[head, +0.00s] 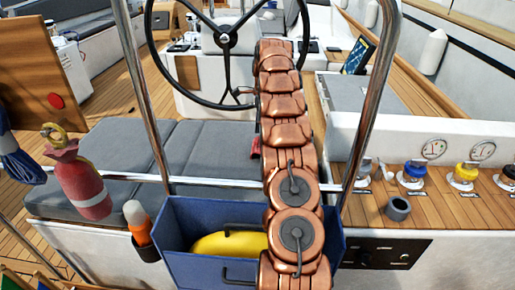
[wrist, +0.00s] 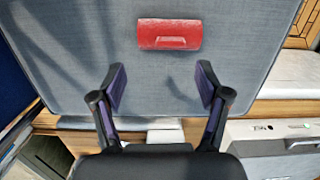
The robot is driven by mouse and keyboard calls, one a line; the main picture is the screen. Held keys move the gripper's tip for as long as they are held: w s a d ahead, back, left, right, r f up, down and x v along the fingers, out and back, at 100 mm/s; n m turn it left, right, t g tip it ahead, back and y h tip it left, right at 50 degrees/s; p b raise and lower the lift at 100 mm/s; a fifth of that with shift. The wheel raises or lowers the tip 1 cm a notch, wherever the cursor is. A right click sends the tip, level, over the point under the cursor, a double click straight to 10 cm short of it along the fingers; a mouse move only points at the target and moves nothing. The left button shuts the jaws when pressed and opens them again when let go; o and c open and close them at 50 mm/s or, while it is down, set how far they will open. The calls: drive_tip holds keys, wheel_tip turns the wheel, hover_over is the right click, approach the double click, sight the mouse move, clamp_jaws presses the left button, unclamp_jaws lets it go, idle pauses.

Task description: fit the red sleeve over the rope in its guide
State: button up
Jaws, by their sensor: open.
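The red sleeve (wrist: 170,34) lies on its side on a grey cushion (wrist: 65,60) in the wrist view. In the head view, a small red patch (head: 255,147), apparently the sleeve, shows at the left edge of my arm, which hides the rest. My gripper (wrist: 161,82) is open and empty in the wrist view, its two fingers apart. The sleeve lies beyond the fingertips, roughly centred between them. In the head view my gripper is hidden behind my arm. I cannot make out a rope in a guide in either view.
A blue bin (head: 200,273) with a yellow object (head: 230,244) stands close below my arm. A steering wheel (head: 228,88) and steel rails (head: 141,95) stand nearby. The cushion around the sleeve is clear.

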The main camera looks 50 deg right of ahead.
sight(258, 139)
drive_tip(key=shift+w+d+f+p, duration=0.15)
drive_tip(key=shift+w+f, duration=0.05)
drive_tip(key=shift+f, duration=1.2)
drive_tip(key=shift+w+d+f+p, duration=0.15)
drive_tip(key=shift+w+f+p, duration=0.05)
drive_tip(key=shift+f, duration=1.2)
drive_tip(key=shift+w+d+f+p, duration=0.15)
drive_tip(key=shift+w+f, duration=0.05)
drive_tip(key=shift+f, duration=1.2)
drive_tip(key=c, duration=1.4)
drive_tip(key=shift+o, duration=0.2)
drive_tip(key=shift+r, duration=0.15)
